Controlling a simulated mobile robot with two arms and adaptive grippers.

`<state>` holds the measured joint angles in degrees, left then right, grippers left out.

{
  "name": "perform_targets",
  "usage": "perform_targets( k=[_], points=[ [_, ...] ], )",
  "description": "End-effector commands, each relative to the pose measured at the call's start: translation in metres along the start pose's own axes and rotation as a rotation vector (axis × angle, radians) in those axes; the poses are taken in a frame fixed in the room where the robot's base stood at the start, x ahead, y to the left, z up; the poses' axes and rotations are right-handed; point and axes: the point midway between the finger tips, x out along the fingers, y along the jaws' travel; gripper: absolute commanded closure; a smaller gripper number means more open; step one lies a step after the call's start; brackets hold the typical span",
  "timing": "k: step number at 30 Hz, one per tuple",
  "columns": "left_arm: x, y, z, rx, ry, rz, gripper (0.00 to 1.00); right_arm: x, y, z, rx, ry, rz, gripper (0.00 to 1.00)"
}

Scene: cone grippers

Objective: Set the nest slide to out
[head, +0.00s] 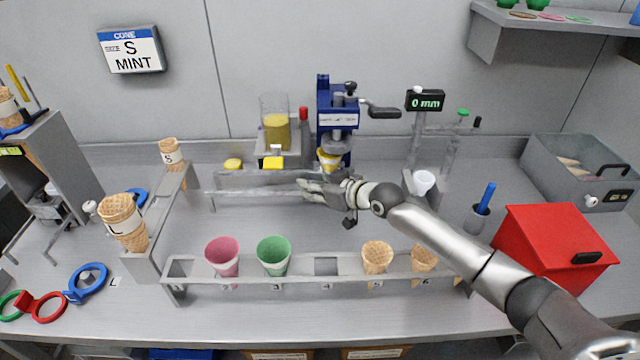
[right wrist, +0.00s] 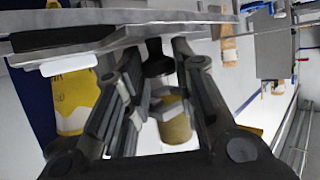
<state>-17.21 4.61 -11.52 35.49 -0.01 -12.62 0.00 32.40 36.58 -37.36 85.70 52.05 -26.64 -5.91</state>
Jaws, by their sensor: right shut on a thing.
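The blue press (head: 338,112) stands at the back middle, with a yellow-rimmed cone or cup (head: 329,158) under its head. The nest slide is mostly hidden behind my right gripper and wrist in the head view. My right gripper (head: 316,188) is just in front of the press base. In the right wrist view, its fingers (right wrist: 158,75) close around a dark knob (right wrist: 157,57) below a grey plate (right wrist: 130,32). I take the knob to be the slide's handle. Whether the slide is in or out cannot be told. My left gripper is not in view.
A grey rack (head: 326,264) in front holds a pink cup (head: 222,255), a green cup (head: 273,255) and cones. A red box (head: 551,248) and grey bin (head: 583,165) stand right. A yellow-filled jar (head: 276,128) stands left of the press. Colored rings lie front left.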

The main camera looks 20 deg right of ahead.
Motion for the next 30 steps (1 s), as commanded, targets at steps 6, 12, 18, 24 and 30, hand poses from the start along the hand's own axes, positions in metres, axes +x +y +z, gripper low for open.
perform_targets(
  k=[6, 12, 18, 24, 30],
  points=[
    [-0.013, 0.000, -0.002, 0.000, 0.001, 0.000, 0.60, 0.033, -0.039, -0.017, 0.005, 0.003, -0.006, 1.00],
    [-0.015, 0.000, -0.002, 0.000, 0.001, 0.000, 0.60, 0.060, -0.067, -0.027, 0.003, 0.003, -0.004, 1.00],
    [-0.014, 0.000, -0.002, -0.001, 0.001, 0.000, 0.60, 0.073, -0.080, -0.031, 0.001, 0.000, -0.002, 1.00],
    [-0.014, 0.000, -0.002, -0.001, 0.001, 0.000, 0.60, 0.073, -0.081, -0.031, 0.000, 0.000, -0.001, 1.00],
    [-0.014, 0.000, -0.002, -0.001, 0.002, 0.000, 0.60, 0.073, -0.080, -0.031, 0.000, 0.000, -0.001, 0.64]
  ],
)
